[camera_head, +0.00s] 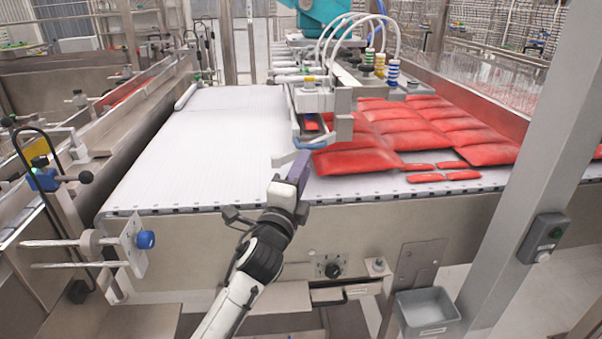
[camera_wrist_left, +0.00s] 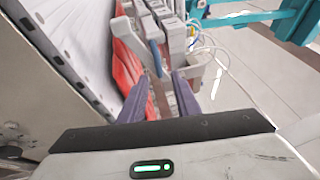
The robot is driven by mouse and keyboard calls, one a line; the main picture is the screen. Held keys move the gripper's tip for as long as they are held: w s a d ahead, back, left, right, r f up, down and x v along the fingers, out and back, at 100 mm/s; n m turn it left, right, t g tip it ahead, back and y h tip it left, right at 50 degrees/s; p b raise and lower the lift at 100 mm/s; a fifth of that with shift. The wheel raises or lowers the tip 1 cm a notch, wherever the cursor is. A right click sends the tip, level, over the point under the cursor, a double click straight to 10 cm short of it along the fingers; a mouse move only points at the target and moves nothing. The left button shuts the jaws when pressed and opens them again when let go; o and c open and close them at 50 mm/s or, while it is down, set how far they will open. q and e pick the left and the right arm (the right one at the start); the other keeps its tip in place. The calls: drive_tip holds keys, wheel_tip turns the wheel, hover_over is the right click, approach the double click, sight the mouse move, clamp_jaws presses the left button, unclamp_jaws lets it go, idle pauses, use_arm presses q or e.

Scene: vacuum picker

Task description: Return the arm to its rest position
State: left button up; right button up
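My left arm comes in from the bottom of the head view, and its left gripper (camera_head: 300,168) is over the front edge of the white conveyor belt (camera_head: 205,135). Its purple-grey fingers lie just in front of the vacuum picker head (camera_head: 325,98), near a blue curved handle (camera_head: 312,145). In the left wrist view the two fingers of the left gripper (camera_wrist_left: 160,98) stand apart with nothing held between them. The blue handle (camera_wrist_left: 156,58) shows beyond the fingertips there, apart from them as far as I can tell. My right gripper is in neither view.
Red packs (camera_head: 395,130) cover the right part of the belt; its left part is bare. A grey post (camera_head: 530,150) with a switch box (camera_head: 543,238) rises at the right. A grey bin (camera_head: 428,310) hangs below the belt's front. A blue-knobbed bracket (camera_head: 135,243) sits at left.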

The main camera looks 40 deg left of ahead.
use_arm(q)
drive_tip(key=shift+s+d+f, duration=0.1)
drive_tip(key=shift+s+d, duration=0.1)
drive_tip(key=shift+s, duration=0.35)
drive_tip(key=s+d+f+n+g+h, duration=0.1)
drive_tip(key=s+d+f+h, duration=0.1)
drive_tip(key=f, duration=0.5)
drive_tip(key=s+d+f+n+g+h, duration=0.1)
drive_tip(key=s+d+f+n, duration=0.15)
drive_tip(key=f, duration=0.45)
drive_tip(key=s+d+f+n+g+h, duration=0.2)
drive_tip(key=s+d+f+n+g, duration=0.2)
drive_tip(key=s+d+f, duration=0.3)
drive_tip(key=s+d+f+n+g+h, duration=0.3)
drive_tip(key=s+d+f, duration=0.4)
drive_tip(key=s+f, duration=1)
drive_tip(key=n+g, duration=0.1)
drive_tip(key=n, duration=0.1)
drive_tip(key=shift+s+d+f+n+h, duration=0.25)
drive_tip(key=shift+s+f+n+h, duration=0.05)
drive_tip(key=shift+s+f+n, duration=0.05)
drive_tip(key=shift+w, duration=0.1)
